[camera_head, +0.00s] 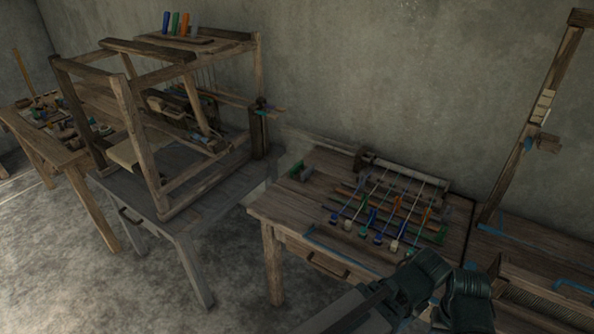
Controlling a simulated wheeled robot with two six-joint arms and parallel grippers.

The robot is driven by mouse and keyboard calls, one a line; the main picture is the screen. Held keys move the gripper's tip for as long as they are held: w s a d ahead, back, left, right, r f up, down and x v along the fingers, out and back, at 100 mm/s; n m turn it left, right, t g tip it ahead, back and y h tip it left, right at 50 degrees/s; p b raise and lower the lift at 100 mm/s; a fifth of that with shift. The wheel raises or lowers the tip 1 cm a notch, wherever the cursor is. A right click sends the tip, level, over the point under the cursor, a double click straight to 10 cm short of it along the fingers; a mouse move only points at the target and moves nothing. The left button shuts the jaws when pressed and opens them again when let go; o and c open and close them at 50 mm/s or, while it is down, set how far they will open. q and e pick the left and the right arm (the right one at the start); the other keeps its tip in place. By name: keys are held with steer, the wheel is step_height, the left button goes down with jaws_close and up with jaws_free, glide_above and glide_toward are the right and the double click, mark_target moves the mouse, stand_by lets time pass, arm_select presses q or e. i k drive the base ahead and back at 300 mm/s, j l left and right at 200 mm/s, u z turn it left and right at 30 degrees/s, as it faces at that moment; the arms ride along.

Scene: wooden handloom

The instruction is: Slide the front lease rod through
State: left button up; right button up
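Several light warp cords (411,205) run from a pale roller (405,172) at the back of the middle table (272,207) toward small coloured pieces at its front. Several thin wooden bars lie crosswise among the cords. I cannot tell which bar is the front lease rod, or whether it passes through the cords. Dark arm parts of mine show at the bottom, over the table's front right corner. No gripper fingers can be made out, and nothing is seen held.
A wooden loom frame (130,105) stands on a grey table (190,205) at left, with a cluttered bench (50,150) beyond it. At right are a tall wooden post (530,125) and a slatted wooden piece (545,295). Bare floor (90,285) lies at lower left.

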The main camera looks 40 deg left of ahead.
mark_target(371, 161)
steer(key=i+j+u, duration=0.15)
steer(key=u, duration=0.2)
steer(key=i+u, duration=0.6)
steer(key=u, duration=0.15)
steer(key=i+z, duration=0.1)
steer(key=z, duration=0.4)
steer(key=i+z, duration=0.1)
steer(key=z, duration=0.35)
steer(key=i+j+z, duration=0.1)
steer(key=z, duration=0.4)
